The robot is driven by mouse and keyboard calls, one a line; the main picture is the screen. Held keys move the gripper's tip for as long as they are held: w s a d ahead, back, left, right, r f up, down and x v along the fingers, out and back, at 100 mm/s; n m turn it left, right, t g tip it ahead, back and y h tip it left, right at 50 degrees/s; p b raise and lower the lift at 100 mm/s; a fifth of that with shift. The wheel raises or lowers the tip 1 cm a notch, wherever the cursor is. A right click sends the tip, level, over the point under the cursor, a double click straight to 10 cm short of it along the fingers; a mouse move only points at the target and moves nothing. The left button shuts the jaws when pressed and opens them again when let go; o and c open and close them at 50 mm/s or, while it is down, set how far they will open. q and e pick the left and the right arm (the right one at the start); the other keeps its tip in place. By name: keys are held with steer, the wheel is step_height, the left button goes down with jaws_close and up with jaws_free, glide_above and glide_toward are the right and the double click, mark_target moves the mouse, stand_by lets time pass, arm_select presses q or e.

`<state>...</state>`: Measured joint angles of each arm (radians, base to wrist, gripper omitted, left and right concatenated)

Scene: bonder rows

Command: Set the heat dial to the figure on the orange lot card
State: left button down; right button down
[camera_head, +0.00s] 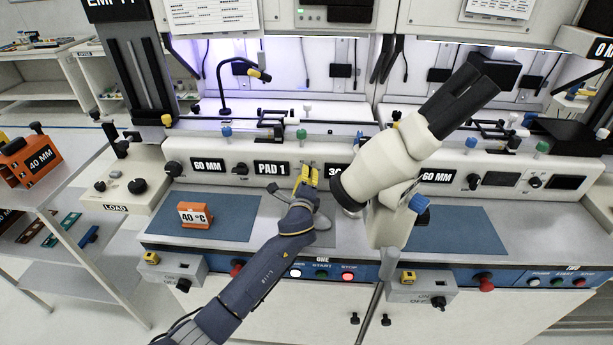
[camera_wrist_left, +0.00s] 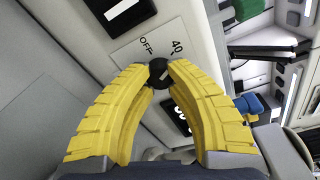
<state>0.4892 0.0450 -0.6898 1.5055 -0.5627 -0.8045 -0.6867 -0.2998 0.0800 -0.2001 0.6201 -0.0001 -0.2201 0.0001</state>
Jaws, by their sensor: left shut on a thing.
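The orange lot card (camera_head: 194,215) stands on the blue mat at the left of the bench and reads "40 °C". My left gripper (camera_head: 306,178) reaches to the front of the white panel, right of the "PAD 1" label. In the left wrist view its yellow fingertips (camera_wrist_left: 159,73) are shut on the black heat dial (camera_wrist_left: 158,70). The marks "OFF" and "40" show on the dial's plate (camera_wrist_left: 160,42); other marks are hidden by the fingers. I cannot tell which mark the dial points to. My right gripper is not in view.
A white microscope (camera_head: 385,165) stands close to the right of my left gripper. An orange "40 MM" block (camera_head: 30,160) sits on the left rack. Power, start and stop buttons (camera_head: 321,274) line the bench's front edge. The blue mat (camera_head: 235,222) is mostly clear.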

arm_select(q)
steer(key=shift+d, duration=0.15)
steer(key=c, duration=1.1)
jaws_free()
steer(key=shift+s, duration=0.1)
steer(key=s, duration=0.4)
steer(key=s+a, duration=0.1)
steer(key=s, duration=0.6)
steer(key=shift+s+a+r, duration=0.2)
steer(key=shift+s+r, duration=0.15)
steer(key=shift+s, duration=0.05)
